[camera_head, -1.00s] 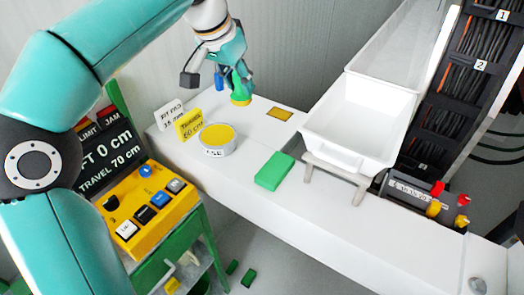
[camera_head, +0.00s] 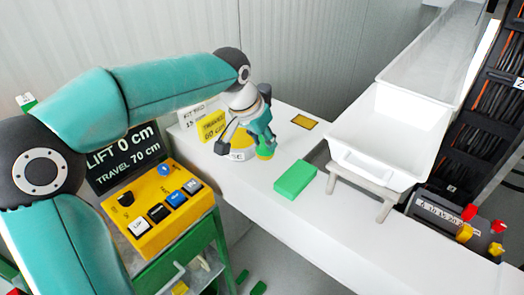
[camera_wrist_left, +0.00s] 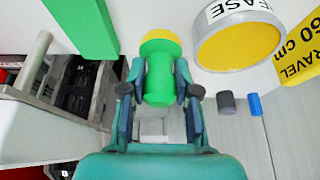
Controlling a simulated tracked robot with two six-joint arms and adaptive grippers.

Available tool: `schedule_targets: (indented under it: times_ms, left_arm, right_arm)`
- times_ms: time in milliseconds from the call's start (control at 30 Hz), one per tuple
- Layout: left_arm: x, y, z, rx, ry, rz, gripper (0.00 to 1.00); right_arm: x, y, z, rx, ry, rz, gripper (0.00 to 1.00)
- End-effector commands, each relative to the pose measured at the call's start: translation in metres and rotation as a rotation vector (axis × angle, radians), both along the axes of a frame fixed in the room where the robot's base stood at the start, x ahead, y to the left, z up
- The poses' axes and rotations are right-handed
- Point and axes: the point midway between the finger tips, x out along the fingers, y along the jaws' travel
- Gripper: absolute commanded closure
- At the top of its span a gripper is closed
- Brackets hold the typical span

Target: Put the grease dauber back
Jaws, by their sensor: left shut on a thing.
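The grease dauber, with a green handle (camera_wrist_left: 160,92) and a yellow end (camera_head: 265,154), is in my left gripper (camera_head: 262,138). In the left wrist view the two fingers (camera_wrist_left: 159,78) are shut on its green handle. The round grease tin (camera_head: 236,154), pale-rimmed with yellow inside, is on the white bench just left of the dauber. The gripper partly hides it in the head view; the wrist view shows its rim and label (camera_wrist_left: 240,10). The dauber is beside the tin, not in it. I cannot tell whether its yellow end touches the bench. My right gripper is out of view.
A green block (camera_head: 295,179) lies right of the dauber on the bench (camera_head: 345,240). A flat yellow square (camera_head: 304,122) is behind. A white trough (camera_head: 385,135) stands right. Signs (camera_head: 211,126) stand behind the tin. A yellow button box (camera_head: 166,203) is front left.

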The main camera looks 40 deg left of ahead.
Motion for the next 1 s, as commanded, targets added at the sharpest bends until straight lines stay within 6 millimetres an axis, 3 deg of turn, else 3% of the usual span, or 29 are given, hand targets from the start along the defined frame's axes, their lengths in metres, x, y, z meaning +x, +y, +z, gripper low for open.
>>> schedule_targets:
  times_ms: [300, 667, 700, 800, 1000]
  left_arm:
    - [0.000, 0.000, -0.036, 0.000, 0.003, 0.000, 1.00]
    - [0.000, -0.001, -0.041, 0.000, 0.001, -0.001, 1.00]
    - [0.000, -0.001, -0.039, 0.000, 0.001, -0.001, 0.63]
    - [0.000, -0.001, -0.039, 0.000, 0.001, -0.001, 0.46]
    - [0.000, -0.001, -0.039, 0.000, 0.001, -0.001, 0.44]
  right_arm:
    - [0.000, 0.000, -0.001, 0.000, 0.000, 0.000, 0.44]
    - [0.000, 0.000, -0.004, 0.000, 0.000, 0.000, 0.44]
    - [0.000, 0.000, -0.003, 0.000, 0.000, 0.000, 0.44]
    - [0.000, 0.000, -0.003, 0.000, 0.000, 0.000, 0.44]
    - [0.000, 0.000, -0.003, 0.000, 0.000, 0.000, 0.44]
